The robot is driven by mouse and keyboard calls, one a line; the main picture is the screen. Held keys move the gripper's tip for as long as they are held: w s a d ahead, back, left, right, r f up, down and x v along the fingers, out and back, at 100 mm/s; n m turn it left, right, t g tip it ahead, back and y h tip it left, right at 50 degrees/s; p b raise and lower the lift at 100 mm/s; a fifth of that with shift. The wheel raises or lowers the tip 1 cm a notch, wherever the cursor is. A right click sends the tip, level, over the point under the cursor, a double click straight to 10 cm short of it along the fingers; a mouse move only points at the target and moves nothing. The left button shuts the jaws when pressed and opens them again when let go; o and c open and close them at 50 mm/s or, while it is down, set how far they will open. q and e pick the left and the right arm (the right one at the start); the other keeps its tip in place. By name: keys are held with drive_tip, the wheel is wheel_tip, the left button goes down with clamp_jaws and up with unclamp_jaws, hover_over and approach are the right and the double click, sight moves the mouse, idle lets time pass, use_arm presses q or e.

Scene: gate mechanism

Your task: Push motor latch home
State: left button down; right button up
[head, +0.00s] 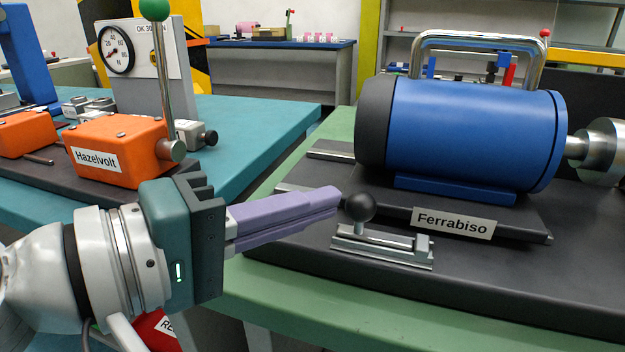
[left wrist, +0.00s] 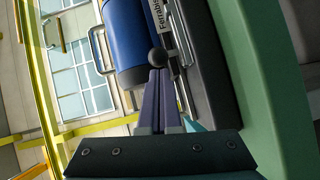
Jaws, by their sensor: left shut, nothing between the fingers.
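The motor (head: 455,135) is a blue cylinder with a dark end cap, labelled Ferrabiso, on a dark plate at the right. In front of it a metal latch (head: 382,246) with a black ball knob (head: 359,207) sits on the base. My left gripper (head: 338,200) is shut and empty, its purple fingers level and pointing right, tips just left of the knob. In the left wrist view the knob (left wrist: 157,56) shows right at the fingertips (left wrist: 158,72); I cannot tell whether they touch. The motor (left wrist: 126,40) lies beyond. My right gripper is not in view.
An orange box (head: 120,150) labelled Hazelvolt, with a green-knobbed lever (head: 162,80), stands on the teal table at the left. A gauge panel (head: 145,65) stands behind it. The green table edge (head: 300,300) runs below my gripper. A metal shaft (head: 600,148) is at the motor's right.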

sight(356, 217)
use_arm(q)
drive_tip(key=d, duration=0.1)
drive_tip(key=s+d, duration=0.1)
drive_tip(key=d+p, duration=0.1)
drive_tip(key=d, duration=0.1)
drive_tip(key=shift+s, duration=0.25)
drive_tip(key=shift+a, duration=0.1)
